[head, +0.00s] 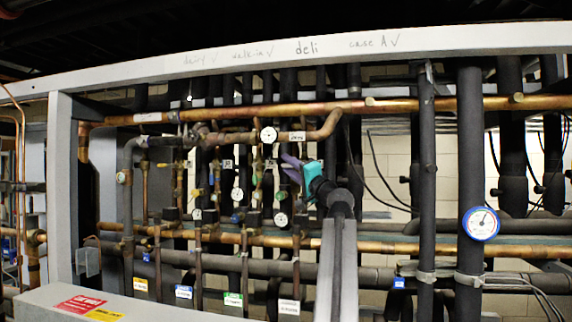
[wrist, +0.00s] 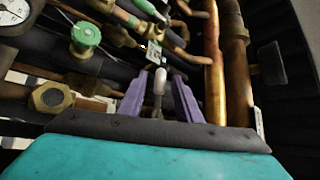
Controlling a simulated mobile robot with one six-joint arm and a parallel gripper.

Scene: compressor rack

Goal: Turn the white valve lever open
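In the wrist view the white valve lever (wrist: 159,82) points toward me between the two purple fingers of my gripper (wrist: 160,98). A gap shows on both sides of the lever, so the fingers are apart and do not appear to grip it. The lever's base is partly hidden among the pipes behind it. In the head view my gripper (head: 291,168), with its teal body and purple fingers, reaches into the rack near the middle pipes. I cannot make out the white lever in the head view.
A copper pipe (wrist: 214,75) runs close to the right finger. A green-capped valve (wrist: 86,35), a brass hex fitting (wrist: 50,97) and a gauge (wrist: 14,14) lie to the left. In the head view a dark vertical pipe (head: 426,150) and a blue-rimmed gauge (head: 481,223) stand right of my arm.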

